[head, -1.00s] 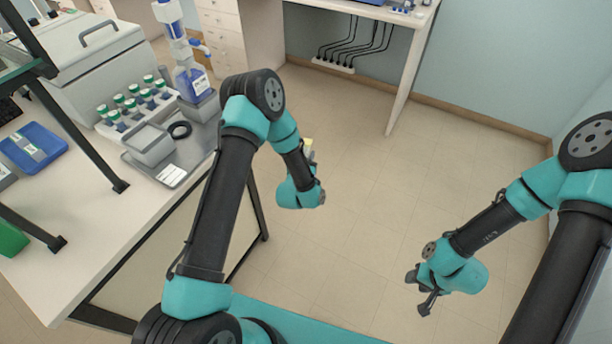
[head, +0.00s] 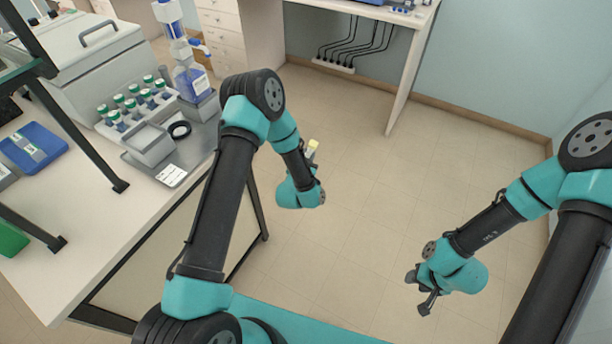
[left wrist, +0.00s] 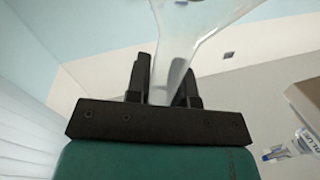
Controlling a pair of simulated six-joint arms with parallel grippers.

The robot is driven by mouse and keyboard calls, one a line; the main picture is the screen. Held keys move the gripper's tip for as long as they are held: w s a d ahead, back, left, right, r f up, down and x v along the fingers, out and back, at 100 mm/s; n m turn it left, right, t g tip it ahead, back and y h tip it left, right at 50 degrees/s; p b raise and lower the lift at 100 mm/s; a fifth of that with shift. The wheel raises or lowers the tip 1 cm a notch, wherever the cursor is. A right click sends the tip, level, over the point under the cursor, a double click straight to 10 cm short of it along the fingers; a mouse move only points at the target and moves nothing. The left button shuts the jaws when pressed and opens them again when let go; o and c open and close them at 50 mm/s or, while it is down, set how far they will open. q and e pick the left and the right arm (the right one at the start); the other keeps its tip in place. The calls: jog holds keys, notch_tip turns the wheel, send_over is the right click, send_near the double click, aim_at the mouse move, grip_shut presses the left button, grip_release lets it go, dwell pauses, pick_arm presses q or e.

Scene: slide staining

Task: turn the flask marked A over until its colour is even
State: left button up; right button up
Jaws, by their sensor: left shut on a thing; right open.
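My left gripper (left wrist: 164,82) is shut on a clear, pale glass flask (left wrist: 195,35), seen close up in the left wrist view. The glass narrows between the black fingers and widens toward the top of that view. In the head view a small pale yellow end of the flask (head: 313,147) shows beside my left wrist, above the floor and off the bench. My right gripper (head: 419,290) is open and empty over the floor at the right.
The floor between my arms is clear.

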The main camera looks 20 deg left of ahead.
pick_arm(q)
jog(key=shift+m, duration=0.4)
jog(key=shift+m, duration=2.2)
